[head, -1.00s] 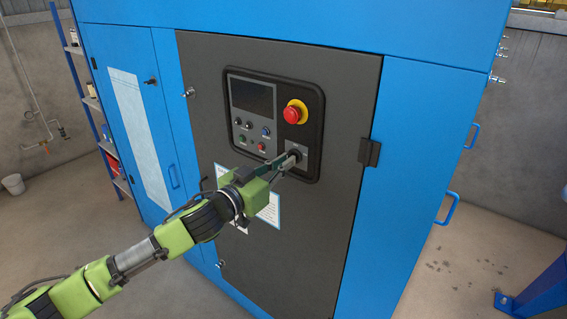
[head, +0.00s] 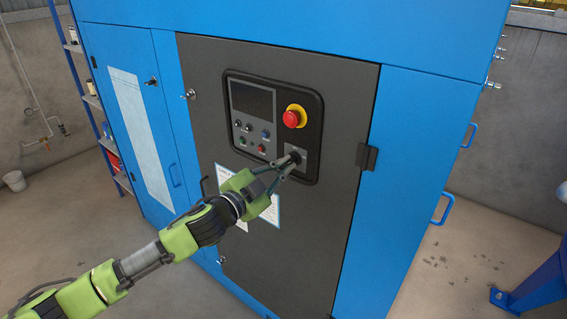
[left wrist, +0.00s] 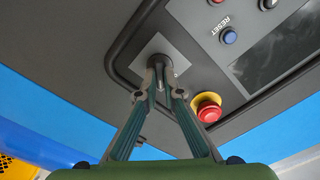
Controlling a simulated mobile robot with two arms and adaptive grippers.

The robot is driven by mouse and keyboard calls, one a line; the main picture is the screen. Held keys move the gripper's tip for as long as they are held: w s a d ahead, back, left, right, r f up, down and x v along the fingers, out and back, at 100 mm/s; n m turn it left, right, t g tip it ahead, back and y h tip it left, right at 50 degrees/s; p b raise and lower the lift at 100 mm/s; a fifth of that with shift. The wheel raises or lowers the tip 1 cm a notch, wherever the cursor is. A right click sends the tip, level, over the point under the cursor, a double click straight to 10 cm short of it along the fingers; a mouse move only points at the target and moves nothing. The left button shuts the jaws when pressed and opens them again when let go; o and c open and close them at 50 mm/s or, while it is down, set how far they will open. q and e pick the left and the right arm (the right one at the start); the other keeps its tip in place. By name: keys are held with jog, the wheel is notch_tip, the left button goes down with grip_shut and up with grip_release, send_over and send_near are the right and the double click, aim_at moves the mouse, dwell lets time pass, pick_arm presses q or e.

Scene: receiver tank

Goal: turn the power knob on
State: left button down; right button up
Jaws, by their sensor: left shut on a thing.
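The power knob (head: 296,156) is a small dark knob on a grey square plate at the lower right of the control panel. It also shows in the left wrist view (left wrist: 160,64), at the far end of the fingers. My left gripper (head: 289,161) reaches it from the lower left, its fingertips on either side of the knob. In the left wrist view the gripper (left wrist: 161,88) is shut on the knob, and the fingertips hide part of it. How far the knob is turned cannot be made out. My right gripper is not in view.
Just above the knob is a red emergency stop button (head: 291,118) on a yellow ring. Small buttons (head: 266,134) and a dark screen (head: 254,99) are to the left. A dark hinge (head: 367,157) stands out at the door's right edge.

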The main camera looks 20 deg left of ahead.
pick_arm(q)
jog(key=m+p, duration=0.1)
jog(key=m, duration=0.4)
jog(key=shift+m, duration=0.3)
jog(key=shift+f+m+p, duration=0.15)
jog(key=shift+m+p, duration=0.4)
jog(key=shift+m, duration=1.25)
jog(key=c, duration=2.2)
grip_release()
jog(key=shift+s, duration=0.1)
jog(key=v, duration=1.2)
